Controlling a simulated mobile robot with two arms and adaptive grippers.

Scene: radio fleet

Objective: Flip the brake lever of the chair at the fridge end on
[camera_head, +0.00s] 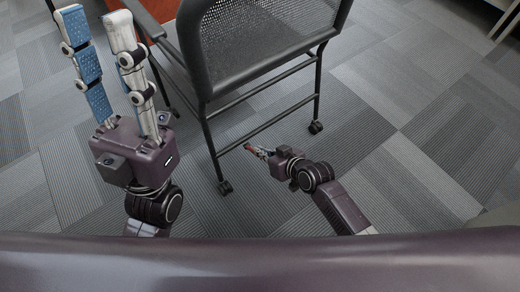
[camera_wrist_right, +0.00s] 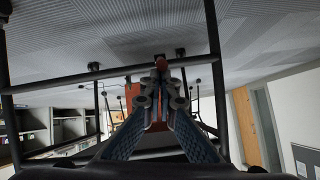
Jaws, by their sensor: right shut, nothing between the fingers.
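The chair with a black mesh back (camera_head: 262,42) stands upright on caster wheels, its back toward me. A small reddish piece, possibly the brake lever (camera_head: 248,146), shows by the low rear bar; it also shows at my fingertips in the right wrist view (camera_wrist_right: 161,63). I cannot tell its position, or whether the fingers touch it. My right gripper (camera_head: 259,151) is low beside the rear bar, between the rear casters (camera_head: 224,187), shut and empty. In the right wrist view its fingertips (camera_wrist_right: 161,78) meet near the dark bar (camera_wrist_right: 80,76). My left gripper (camera_head: 95,12) is open and empty, left of the chair.
An orange-brown surface (camera_head: 160,10) lies beyond the chair at the upper left. Grey carpet (camera_head: 400,105) is clear to the right.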

